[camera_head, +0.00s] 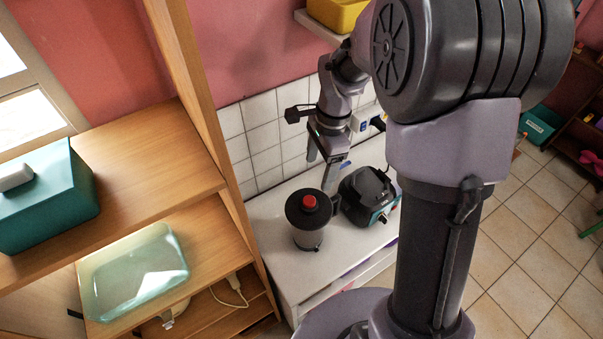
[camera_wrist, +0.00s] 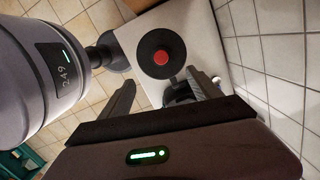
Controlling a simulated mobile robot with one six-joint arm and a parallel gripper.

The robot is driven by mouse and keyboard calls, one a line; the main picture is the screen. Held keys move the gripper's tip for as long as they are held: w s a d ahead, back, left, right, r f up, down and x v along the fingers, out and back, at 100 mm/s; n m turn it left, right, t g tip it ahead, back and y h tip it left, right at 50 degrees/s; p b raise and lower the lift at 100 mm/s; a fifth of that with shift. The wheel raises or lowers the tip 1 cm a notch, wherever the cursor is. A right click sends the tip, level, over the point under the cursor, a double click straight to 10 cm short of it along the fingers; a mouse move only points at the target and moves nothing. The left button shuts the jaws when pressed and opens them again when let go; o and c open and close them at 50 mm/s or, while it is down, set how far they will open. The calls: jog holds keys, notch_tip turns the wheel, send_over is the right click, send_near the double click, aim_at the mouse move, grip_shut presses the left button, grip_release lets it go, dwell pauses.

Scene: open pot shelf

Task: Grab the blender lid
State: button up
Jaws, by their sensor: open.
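The blender lid (camera_head: 309,204) is a round black disc with a red knob in its middle. It sits on top of the blender jug (camera_head: 308,239), which stands upright on a white counter. In the wrist view the lid (camera_wrist: 161,54) shows from above, beyond my fingertips. My gripper (camera_head: 320,170) points down above the counter, higher than the lid and a little behind it in the head view. In the wrist view its two fingers (camera_wrist: 164,90) are apart with nothing between them. The jug is mostly hidden under the lid in the wrist view.
The black blender base (camera_head: 368,195) stands on the counter (camera_head: 270,217) close to the right of the jug. A tiled wall (camera_head: 262,137) rises behind. A wooden shelf (camera_head: 200,160) with a teal box (camera_head: 45,205) and a glass dish (camera_head: 135,270) stands at the left.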

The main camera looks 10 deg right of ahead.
send_near(309, 200)
jog(key=f, duration=0.5)
jog(key=shift+s+a+f, duration=0.1)
jog(key=shift+s+f, duration=0.15)
jog(key=shift+s, duration=0.1)
jog(key=f, duration=0.3)
jog(key=a+f, duration=0.1)
jog(key=shift+w+f+b, duration=0.3)
jog(key=shift+f, duration=0.1)
jog(key=shift+s+r, duration=0.1)
jog(key=c, duration=1.5)
